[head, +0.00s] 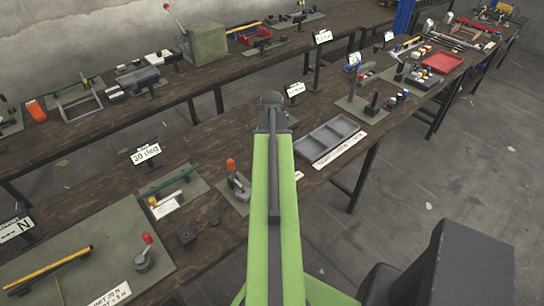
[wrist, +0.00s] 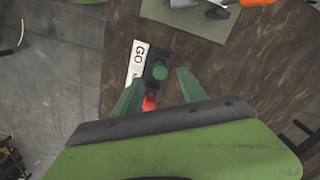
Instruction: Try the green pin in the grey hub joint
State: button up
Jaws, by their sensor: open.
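The green pin (wrist: 160,72) stands in a dark block (wrist: 158,60) on the wooden bench in the wrist view, seen from above. A red piece (wrist: 150,103) sits in the same block, nearer my gripper. My gripper (wrist: 160,75) is open; its two green fingers lie either side of the block, and the green pin shows between their tips. I cannot tell whether they touch it. In the head view my arm hides the gripper and the pin. I cannot pick out the grey hub joint for certain in either view.
A white "GO" label (wrist: 138,62) lies beside the block. In the head view, a grey compartment tray (head: 322,147) stands right of my arm, and an orange-knobbed lever (head: 231,166) stands left.

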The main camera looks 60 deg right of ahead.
notch_tip(320, 180, up, 11)
jog(key=p, duration=0.9)
jog(key=shift+f, duration=0.2)
